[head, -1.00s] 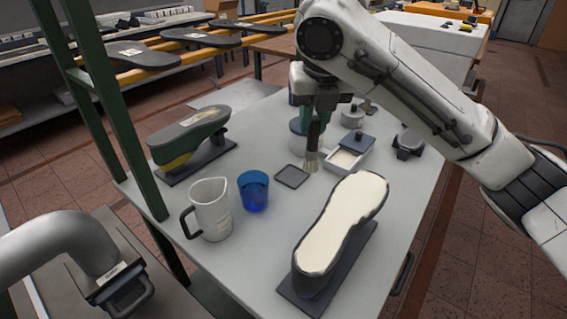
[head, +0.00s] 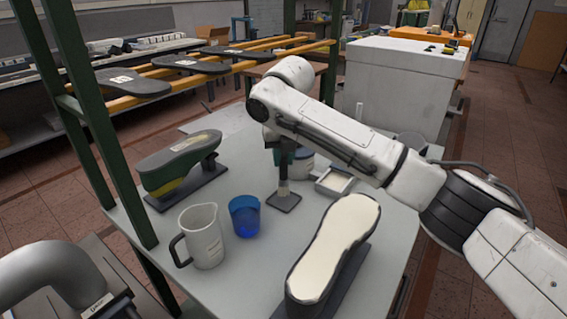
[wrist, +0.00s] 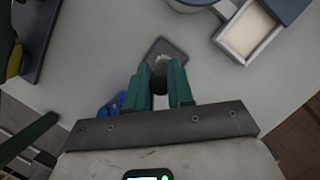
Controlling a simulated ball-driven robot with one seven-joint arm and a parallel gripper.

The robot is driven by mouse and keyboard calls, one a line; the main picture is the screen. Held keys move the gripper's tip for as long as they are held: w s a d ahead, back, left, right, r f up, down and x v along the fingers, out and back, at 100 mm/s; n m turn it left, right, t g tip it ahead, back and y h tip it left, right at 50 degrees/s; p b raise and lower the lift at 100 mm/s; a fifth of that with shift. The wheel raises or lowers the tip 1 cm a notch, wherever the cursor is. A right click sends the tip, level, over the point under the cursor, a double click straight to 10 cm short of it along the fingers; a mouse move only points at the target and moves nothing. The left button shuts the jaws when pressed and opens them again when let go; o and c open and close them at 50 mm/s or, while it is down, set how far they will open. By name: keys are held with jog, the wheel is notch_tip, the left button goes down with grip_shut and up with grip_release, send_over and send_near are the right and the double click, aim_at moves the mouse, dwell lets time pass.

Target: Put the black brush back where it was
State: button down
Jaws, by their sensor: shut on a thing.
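My gripper (head: 283,157) is shut on the black brush (head: 283,185) and holds it upright, with the pale bristles down. The bristle end is over or on the small dark square pad (head: 287,204); I cannot tell if they touch. In the wrist view, the brush's black round handle (wrist: 160,74) is between the green fingers of my gripper (wrist: 161,88). The dark pad (wrist: 171,47) shows beyond it there, and the handle partly hides the bristles.
A blue cup (head: 244,218) and a white jug (head: 203,238) stand left of the pad. A shoe last with a cream face (head: 333,245) is at the front right. A cream-filled tray (head: 334,182) and a round tin (head: 302,166) are close behind. A green-sided last (head: 180,160) stands left.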

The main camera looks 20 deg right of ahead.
jog(key=shift+f, duration=1.05)
jog(key=shift+f, duration=0.15)
jog(key=c, duration=1)
grip_release()
jog(key=v, duration=1.2)
jog(key=shift+r, duration=0.2)
